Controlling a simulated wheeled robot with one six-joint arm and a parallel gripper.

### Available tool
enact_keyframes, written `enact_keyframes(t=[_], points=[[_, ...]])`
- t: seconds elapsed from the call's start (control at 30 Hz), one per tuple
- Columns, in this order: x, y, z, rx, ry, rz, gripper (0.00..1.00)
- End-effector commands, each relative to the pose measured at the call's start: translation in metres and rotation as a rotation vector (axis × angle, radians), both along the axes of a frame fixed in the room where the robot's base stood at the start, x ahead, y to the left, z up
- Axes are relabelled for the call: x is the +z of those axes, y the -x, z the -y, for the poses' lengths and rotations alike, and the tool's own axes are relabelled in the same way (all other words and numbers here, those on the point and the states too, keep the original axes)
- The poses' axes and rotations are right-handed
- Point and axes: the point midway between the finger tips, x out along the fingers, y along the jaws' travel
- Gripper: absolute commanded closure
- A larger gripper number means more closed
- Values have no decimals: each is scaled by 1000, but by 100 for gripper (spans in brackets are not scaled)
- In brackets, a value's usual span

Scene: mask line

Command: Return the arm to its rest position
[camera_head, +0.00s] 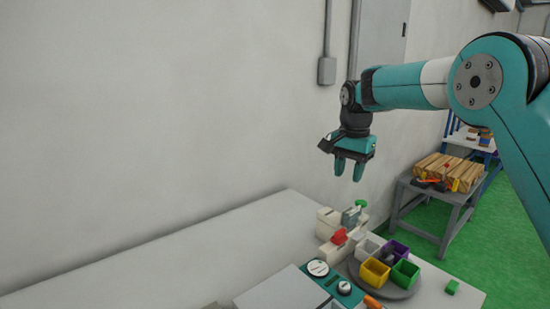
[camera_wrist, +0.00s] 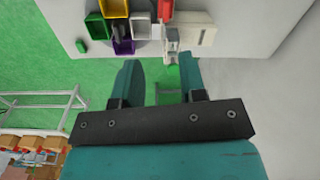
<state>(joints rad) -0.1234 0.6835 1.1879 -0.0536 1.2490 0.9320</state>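My arm (camera_head: 410,88) reaches in from the right in the head view, its teal links bent at the elbow. My gripper (camera_head: 349,178) hangs from its end, fingers pointing down, well above the table and near the wall. In the wrist view, the two teal fingers of my gripper (camera_wrist: 160,75) stand apart with a clear gap. Nothing is held between them.
Below is a white table (camera_head: 130,272) with a round tray (camera_head: 386,291) of coloured bins, a white machine (camera_head: 328,222) with a red part, and a teal panel (camera_head: 332,284) with dials. A grey stand (camera_head: 450,205) holds wooden pieces.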

Motion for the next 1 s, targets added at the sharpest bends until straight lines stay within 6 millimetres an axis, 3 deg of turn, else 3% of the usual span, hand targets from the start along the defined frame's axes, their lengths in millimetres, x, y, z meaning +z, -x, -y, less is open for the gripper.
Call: enact_keyframes(t=[0.1, 0.27, 0.5, 0.6, 0.77, 1.0], points=[[24, 54, -19, 250, -30, 28, 62], [38, 144, -41, 612, -90, 76, 62], [27, 292, -63, 1092, -199, 171, 62], [17, 338, -67, 1227, -236, 208, 62], [6, 379, -70, 1342, -272, 245, 62], [4, 385, -70, 1362, -278, 250, 62]])
